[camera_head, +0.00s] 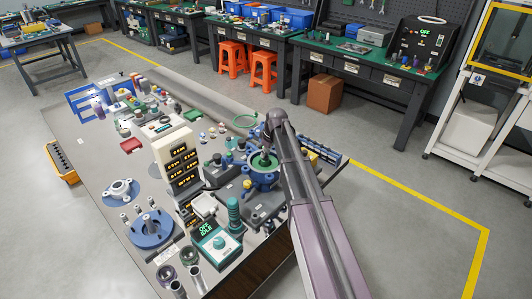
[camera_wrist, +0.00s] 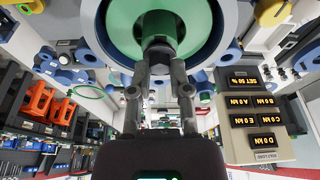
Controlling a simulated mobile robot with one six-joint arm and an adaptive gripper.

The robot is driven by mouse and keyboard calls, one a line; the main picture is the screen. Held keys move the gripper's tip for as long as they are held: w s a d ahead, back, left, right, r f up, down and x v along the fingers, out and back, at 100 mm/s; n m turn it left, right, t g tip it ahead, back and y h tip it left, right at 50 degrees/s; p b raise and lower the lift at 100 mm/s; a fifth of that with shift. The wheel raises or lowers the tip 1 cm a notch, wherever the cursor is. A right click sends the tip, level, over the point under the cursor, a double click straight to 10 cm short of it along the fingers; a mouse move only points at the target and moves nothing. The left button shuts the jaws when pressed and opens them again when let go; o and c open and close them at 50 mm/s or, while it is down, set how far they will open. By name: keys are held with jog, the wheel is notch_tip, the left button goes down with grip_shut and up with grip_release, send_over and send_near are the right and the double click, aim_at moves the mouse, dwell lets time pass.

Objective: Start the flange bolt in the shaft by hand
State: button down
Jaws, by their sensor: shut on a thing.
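In the wrist view my gripper (camera_wrist: 160,66) is shut on a dark bolt (camera_wrist: 159,46), with one finger on each side of its head. The bolt is in front of the middle of a green disc (camera_wrist: 115,27) with a pale ring around it. The shaft's opening is hidden behind the bolt and fingers, so I cannot tell whether the bolt has entered it. In the head view the green-topped blue fixture (camera_head: 263,180) stands on the bench, with my gripper (camera_head: 265,153) directly above its centre.
A panel with lit yellow readouts (camera_head: 182,165) stands just left of the fixture; it also shows in the wrist view (camera_wrist: 255,115). A teal control box (camera_head: 216,245) and a blue round flange (camera_head: 152,229) are nearer the front. Small parts crowd the bench.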

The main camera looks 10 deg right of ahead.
jog(key=shift+s, duration=0.1)
dwell(0.3)
jog(key=shift+f+m+h, duration=0.1)
jog(key=shift+m+h, duration=0.4)
jog(key=shift+m, duration=1.5)
jog(key=shift+m, duration=0.3)
jog(key=shift+s+m, duration=0.1)
jog(key=shift+m, duration=0.2)
jog(key=shift+a+m+t+h, duration=0.1)
jog(key=shift+m+t+h, duration=0.3)
jog(key=shift+m, duration=1)
jog(key=shift+m+h, duration=0.4)
jog(key=shift+m, duration=0.7)
jog(key=shift+c, duration=2.4)
grip_release()
jog(key=shift+f, duration=0.1)
